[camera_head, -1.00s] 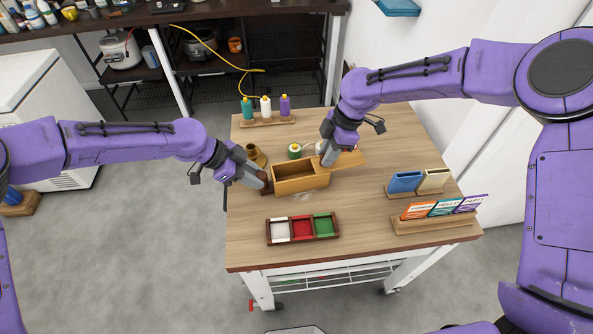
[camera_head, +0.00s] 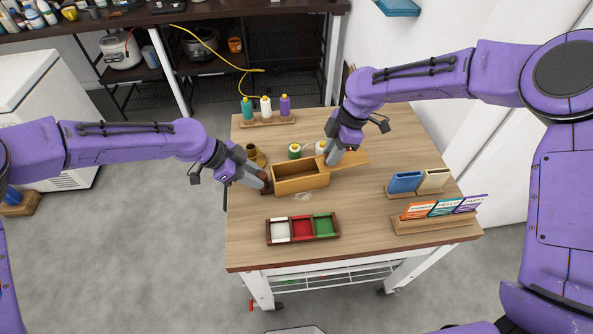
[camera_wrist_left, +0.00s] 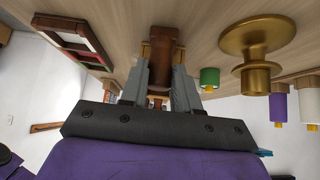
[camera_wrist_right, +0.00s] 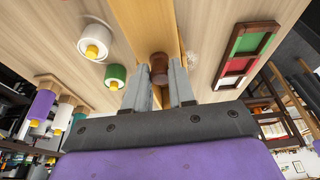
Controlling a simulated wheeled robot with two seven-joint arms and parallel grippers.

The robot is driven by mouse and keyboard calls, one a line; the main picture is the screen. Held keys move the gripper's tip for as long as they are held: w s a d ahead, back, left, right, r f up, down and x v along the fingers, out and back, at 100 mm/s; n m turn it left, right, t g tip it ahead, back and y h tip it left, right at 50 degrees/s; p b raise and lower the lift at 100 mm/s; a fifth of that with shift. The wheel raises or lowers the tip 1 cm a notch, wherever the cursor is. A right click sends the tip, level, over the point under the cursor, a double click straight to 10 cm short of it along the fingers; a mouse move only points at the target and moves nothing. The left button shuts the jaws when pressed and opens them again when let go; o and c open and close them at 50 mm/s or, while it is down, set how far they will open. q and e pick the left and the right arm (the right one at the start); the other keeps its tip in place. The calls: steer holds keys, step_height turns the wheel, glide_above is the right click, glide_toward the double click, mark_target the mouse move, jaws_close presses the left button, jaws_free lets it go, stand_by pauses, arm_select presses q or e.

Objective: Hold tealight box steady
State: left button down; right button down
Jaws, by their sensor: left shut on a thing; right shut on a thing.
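The tealight box (camera_head: 302,184) is a light wooden box on the table, its top partly open with an empty-looking inside. Its flat wooden lid (camera_head: 353,160) sticks out past the right end. My left gripper (camera_head: 261,181) is at the box's left end, shut on a dark brown handle (camera_wrist_left: 163,48); the left wrist view shows it between the fingers. My right gripper (camera_head: 331,161) is above the lid, shut on a dark brown knob (camera_wrist_right: 158,67), seen between its fingers in the right wrist view. The fingers hide part of the lid.
A brass holder (camera_head: 255,155) stands behind the left gripper. Green (camera_head: 295,151) and white (camera_head: 320,148) candles stand behind the box. A three-part tray (camera_head: 303,228) lies in front. A bottle rack (camera_head: 268,121) is at the back; card holders (camera_head: 433,226) are at right.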

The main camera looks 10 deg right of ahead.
mark_target(345, 160)
steer(key=shift+d, duration=0.25)
steer(key=c, duration=0.9)
jaws_free()
steer(key=shift+o, duration=0.2)
steer(key=shift+r, duration=0.1)
steer(key=v, duration=1.1)
steer(key=shift+r, duration=0.4)
